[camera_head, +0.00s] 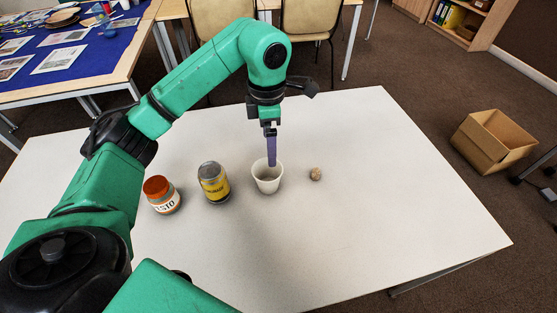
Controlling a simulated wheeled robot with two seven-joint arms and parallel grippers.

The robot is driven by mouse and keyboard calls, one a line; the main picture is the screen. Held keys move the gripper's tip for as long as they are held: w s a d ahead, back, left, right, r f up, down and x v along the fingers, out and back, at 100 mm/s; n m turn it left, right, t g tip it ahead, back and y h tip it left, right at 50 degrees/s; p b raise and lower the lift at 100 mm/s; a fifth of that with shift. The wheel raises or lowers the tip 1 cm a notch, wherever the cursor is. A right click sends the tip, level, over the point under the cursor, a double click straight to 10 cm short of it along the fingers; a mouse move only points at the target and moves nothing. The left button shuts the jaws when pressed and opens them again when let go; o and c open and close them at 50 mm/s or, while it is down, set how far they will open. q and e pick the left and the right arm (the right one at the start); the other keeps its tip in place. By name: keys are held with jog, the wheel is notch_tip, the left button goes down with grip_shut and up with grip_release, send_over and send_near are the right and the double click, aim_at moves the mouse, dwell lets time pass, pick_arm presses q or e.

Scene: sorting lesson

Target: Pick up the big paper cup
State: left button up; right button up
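The white paper cup (267,184) stands upright on the white table, in the middle of the row of things. My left gripper (271,162) comes down over it from above, fingers pointing down. The purple finger seen overlaps the cup's opening and far rim. The fingers are seen edge-on, so I cannot tell whether they are apart or closed, or whether they touch the cup. My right gripper is not in view.
The white table (340,240) also bears a jar with an orange lid (162,195), a yellow-labelled can (213,183) and a small brown ball (315,174). An open cardboard box (490,142) stands on the floor at right. The table's front and right are clear.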

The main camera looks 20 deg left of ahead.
pick_arm(q)
send_near(268, 178)
jog(key=s, duration=0.1)
jog(key=s+d, duration=0.1)
jog(key=shift+s+d+p, duration=0.15)
jog(key=shift+s+p, duration=0.15)
jog(key=shift+s, duration=0.05)
notch_tip(268, 178, down, 6)
jog(key=shift+w+f+p, duration=0.1)
jog(key=shift+f+p, duration=0.05)
jog(key=shift+p, duration=0.35)
jog(key=shift+f, duration=0.2)
jog(key=shift+w, duration=0.1)
jog(key=shift+c, duration=0.9)
jog(key=c, duration=0.8)
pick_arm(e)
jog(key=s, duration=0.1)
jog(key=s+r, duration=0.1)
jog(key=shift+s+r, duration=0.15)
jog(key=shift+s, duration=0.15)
pick_arm(q)
jog(key=shift+r, duration=0.1)
